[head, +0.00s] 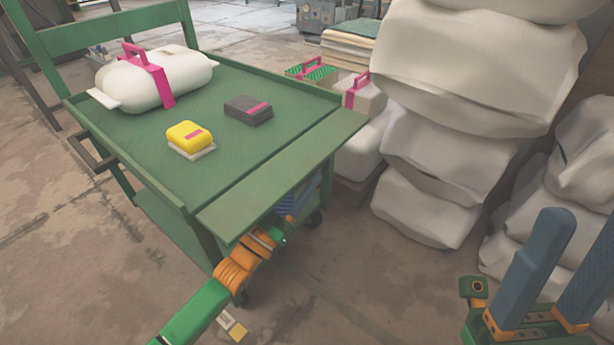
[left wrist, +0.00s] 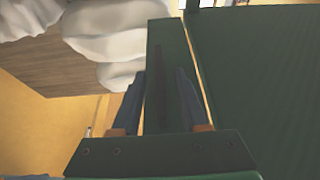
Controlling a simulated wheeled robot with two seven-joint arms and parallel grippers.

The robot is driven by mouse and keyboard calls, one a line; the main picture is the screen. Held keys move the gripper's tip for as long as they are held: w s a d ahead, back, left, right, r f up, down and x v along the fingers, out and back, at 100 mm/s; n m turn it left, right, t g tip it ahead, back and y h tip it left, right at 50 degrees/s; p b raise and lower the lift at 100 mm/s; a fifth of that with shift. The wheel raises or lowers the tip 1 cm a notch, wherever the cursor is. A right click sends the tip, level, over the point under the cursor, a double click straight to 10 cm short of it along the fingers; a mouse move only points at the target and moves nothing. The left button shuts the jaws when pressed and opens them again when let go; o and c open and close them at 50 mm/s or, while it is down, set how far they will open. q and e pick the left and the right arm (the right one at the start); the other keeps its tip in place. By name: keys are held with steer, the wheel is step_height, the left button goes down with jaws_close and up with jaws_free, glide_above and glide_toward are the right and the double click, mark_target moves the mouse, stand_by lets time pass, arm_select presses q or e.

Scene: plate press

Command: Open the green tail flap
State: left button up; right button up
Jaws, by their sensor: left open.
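The green tail flap (head: 285,178) is a long flat board along the near right end of the green cart (head: 160,155). Its broad face shows, roughly level with the cart's top or slightly tilted; I cannot tell exactly. My left gripper (head: 305,192) is at the flap's outer edge, its blue fingers partly hidden under the board. In the left wrist view, the flap (left wrist: 166,45) runs as a green strip between the two spread fingers of that gripper (left wrist: 160,90). Contact is unclear. My right gripper (head: 575,250) is open and empty at the lower right, away from the cart.
On the cart lie a white bundle with a pink strap (head: 150,80), a yellow block (head: 188,136) and a dark grey block (head: 248,110). Stacked white sacks (head: 470,75) stand right of the cart. The floor in front is mostly clear.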

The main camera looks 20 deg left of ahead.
arm_select(q)
steer(key=shift+x, duration=0.9)
jaws_close()
stand_by(0.7)
